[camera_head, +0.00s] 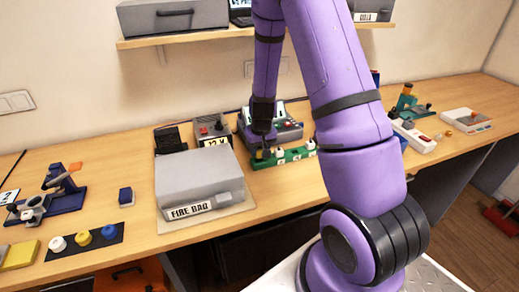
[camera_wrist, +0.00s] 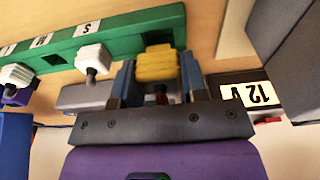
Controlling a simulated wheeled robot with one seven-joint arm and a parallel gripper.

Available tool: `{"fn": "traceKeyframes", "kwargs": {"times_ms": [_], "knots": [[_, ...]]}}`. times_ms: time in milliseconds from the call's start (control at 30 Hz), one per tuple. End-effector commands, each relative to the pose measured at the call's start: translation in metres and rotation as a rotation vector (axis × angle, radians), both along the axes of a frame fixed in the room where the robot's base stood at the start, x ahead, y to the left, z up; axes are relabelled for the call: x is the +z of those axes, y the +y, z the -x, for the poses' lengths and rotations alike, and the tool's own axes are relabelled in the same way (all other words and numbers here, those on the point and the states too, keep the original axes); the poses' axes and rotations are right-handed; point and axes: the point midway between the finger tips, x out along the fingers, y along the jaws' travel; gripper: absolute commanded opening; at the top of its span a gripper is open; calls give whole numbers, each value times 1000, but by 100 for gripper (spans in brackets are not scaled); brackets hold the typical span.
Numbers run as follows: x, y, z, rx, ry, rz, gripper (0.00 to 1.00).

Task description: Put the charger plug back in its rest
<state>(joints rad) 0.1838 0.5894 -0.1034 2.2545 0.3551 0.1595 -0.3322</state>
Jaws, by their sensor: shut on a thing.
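My gripper (camera_wrist: 157,82) is shut on a yellow ribbed plug (camera_wrist: 157,64), which sits between its two blue-grey fingers. In the wrist view the plug overlaps the end of a green strip (camera_wrist: 125,27) with dark square openings and white labels. I cannot tell whether the plug is seated in the strip or just above it. White plugs (camera_wrist: 92,57) stand along the same strip. In the head view my gripper (camera_head: 262,142) points down at the left end of the green strip (camera_head: 292,156). The frames do not clearly show which part is the charger's rest.
A box labelled 12 V (camera_head: 213,131) stands close to the left of my gripper. The grey FIRE BAG case (camera_head: 198,180) is in front of it. A grey device (camera_head: 287,131) is behind the strip. A shelf (camera_head: 205,35) hangs above. The table front left of centre holds coloured knobs (camera_head: 83,238).

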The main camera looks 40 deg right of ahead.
Motion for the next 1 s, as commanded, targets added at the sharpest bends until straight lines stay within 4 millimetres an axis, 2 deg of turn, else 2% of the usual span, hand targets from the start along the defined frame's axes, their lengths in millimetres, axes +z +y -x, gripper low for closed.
{"fn": "traceKeyframes", "kwargs": {"times_ms": [1000], "knots": [[-19, 0, 0, 1, 0, 1, 13]]}}
